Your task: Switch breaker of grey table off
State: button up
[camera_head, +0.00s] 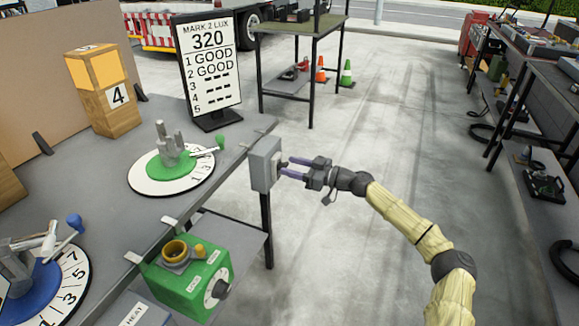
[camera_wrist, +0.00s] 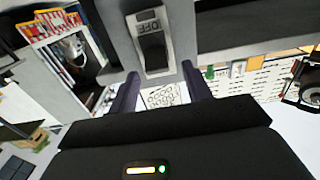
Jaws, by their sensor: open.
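The breaker (camera_head: 263,165) is a small grey box at the right edge of the grey table (camera_head: 105,185). In the wrist view its dark rocker switch (camera_wrist: 152,50) faces me, in a light frame with a label that seems to read OFF at the upper end. My gripper (camera_head: 284,168) is just right of the box, its two purple fingers pointing at its front face. The fingers are apart with nothing between them. In the wrist view my gripper (camera_wrist: 160,82) has its fingers just below the switch. I cannot tell whether they touch the box.
A green box with a dial (camera_head: 195,280) stands below the table edge. A dial with a green centre (camera_head: 170,172) and a score sign (camera_head: 208,65) are on the table. A shelf table (camera_head: 290,88) stands behind. The floor to the right is clear up to the workbenches.

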jog(key=shift+x, duration=0.85)
jog(key=shift+w, duration=0.1)
jog(key=c, duration=1)
